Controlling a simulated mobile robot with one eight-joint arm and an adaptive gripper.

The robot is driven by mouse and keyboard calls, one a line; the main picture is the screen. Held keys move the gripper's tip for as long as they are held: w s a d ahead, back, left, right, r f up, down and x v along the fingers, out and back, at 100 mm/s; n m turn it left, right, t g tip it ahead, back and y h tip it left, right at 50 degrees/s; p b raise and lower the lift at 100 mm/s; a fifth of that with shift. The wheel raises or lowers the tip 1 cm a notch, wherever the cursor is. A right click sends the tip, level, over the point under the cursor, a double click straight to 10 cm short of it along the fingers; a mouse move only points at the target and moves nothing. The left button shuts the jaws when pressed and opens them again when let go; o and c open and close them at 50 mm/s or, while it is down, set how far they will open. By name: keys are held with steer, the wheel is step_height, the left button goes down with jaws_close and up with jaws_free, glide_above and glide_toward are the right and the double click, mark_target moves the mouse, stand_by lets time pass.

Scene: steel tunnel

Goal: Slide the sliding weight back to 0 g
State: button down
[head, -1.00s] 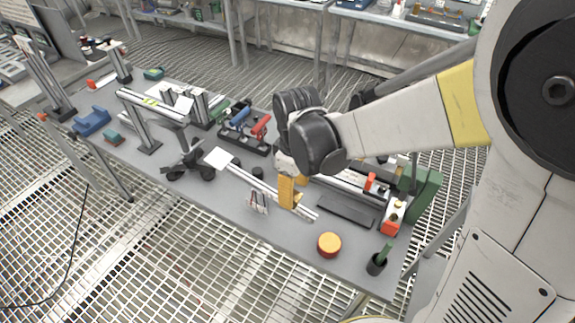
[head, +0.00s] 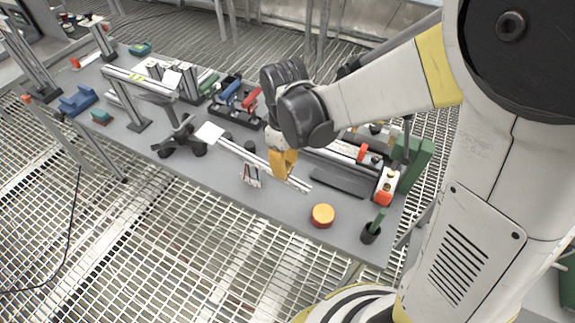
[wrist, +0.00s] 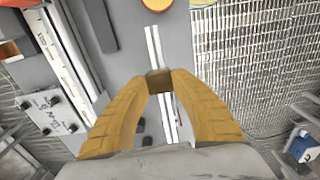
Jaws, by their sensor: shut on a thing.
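My gripper (wrist: 158,82) is shut on the sliding weight (wrist: 159,84), a small dark brown block between the yellow fingertips in the wrist view. The weight sits at the balance beam (wrist: 152,45), a pale thin double rail that runs on both sides of it. In the head view, my gripper (head: 283,172) is over the beam (head: 245,155), nearer its front right end than the white square plate (head: 209,132) at its other end. The fingers hide the weight there. I cannot read any gram marks on the beam.
A red button with a yellow top (head: 322,215) stands right of the beam's near end. A green-handled tool in a dark cup (head: 371,232) is by the table corner. A long rail fixture (head: 335,160) lies behind the gripper. A small clip-like stand (head: 251,174) is close in front.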

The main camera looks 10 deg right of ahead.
mark_target(265, 164)
steer(key=w+a, duration=0.1)
steer(key=a, duration=0.1)
steer(key=w+a+r, duration=0.1)
steer(key=w+a, duration=0.1)
steer(key=shift+w+a+r+p, duration=0.1)
steer(key=shift+w+a+p, duration=0.2)
steer(key=shift+p, duration=0.05)
steer(key=c, duration=1.1)
jaws_free()
steer(key=shift+w+a, duration=0.1)
steer(key=shift+o, duration=0.2)
step_height(265, 164, up, 12)
